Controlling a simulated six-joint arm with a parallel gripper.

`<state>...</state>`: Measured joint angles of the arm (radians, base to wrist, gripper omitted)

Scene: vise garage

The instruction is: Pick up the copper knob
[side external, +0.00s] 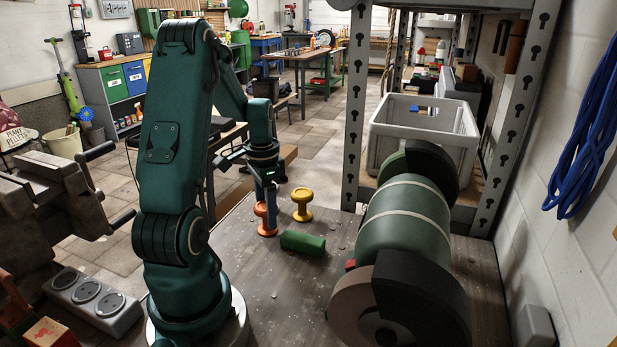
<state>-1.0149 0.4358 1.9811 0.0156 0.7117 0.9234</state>
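The copper knob (260,211) is orange-brown and stands upright on the dark workbench (285,290), left of the yellow knob. My gripper (268,207) points down at the copper knob. A bluish finger comes down over the knob's right side and hides part of its stem. The other finger is not clearly visible, so I cannot tell whether the gripper is open or shut, or whether it touches the knob.
A yellow knob (302,205) stands close on the right. A green block (302,243) lies just in front. A bench grinder (405,225) fills the bench's right side, with a grey crate (425,115) behind. A vise (55,195) is at left.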

